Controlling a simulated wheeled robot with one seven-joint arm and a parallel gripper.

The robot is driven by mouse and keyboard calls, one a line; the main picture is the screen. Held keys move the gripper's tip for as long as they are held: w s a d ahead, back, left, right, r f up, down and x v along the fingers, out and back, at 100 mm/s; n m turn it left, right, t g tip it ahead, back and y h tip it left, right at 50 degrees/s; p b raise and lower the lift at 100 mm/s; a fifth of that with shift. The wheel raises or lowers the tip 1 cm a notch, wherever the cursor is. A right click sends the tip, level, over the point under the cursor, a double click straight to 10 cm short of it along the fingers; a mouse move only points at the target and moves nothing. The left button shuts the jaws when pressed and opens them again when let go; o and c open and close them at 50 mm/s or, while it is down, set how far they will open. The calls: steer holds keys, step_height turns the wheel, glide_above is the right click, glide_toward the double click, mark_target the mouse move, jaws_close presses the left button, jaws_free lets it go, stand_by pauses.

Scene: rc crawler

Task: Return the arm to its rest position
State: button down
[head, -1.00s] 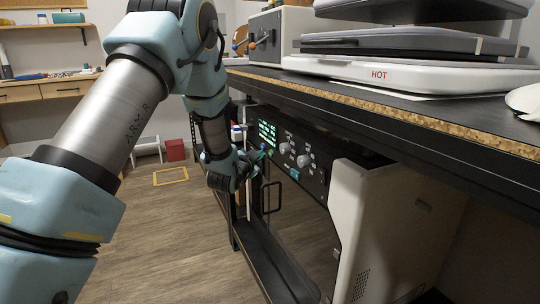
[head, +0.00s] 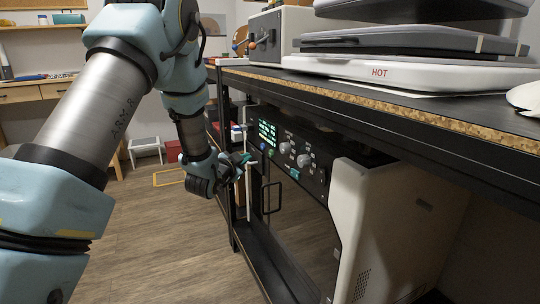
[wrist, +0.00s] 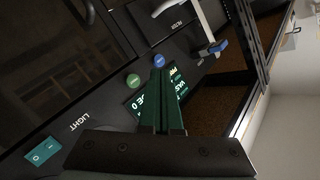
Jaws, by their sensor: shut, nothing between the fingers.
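My gripper (head: 247,158) is at the end of my blue and grey arm, in front of the left end of the machine's control panel (head: 315,178) in the head view. In the wrist view my gripper's green fingers (wrist: 159,75) are together with nothing between them. They overlap the lit display (wrist: 133,101) and end near a green button (wrist: 133,81) and a blue button (wrist: 159,61). A small gap seems to separate the gripper from the panel, but I cannot tell how wide it is.
The workbench (head: 400,112) overhangs the machine and carries a white press marked HOT (head: 400,74). A door handle (head: 266,198) sticks out below the panel. Open floor (head: 165,250) lies left.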

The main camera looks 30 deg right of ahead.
stand_by(0.6)
steer(key=a+f+n+g+y, duration=0.15)
steer(key=a+n+y, duration=0.85)
steer(key=a, duration=1.7)
steer(key=s+a+n+g+y, duration=0.3)
steer(key=s+a+n+g, duration=0.4)
steer(key=s+a, duration=1.05)
step_height(320, 180, up, 28)
steer(key=s+d+p, duration=0.1)
steer(key=d+p, duration=0.1)
steer(key=p, duration=2.5)
steer(key=shift+p, duration=0.35)
steer(key=shift+s, duration=0.1)
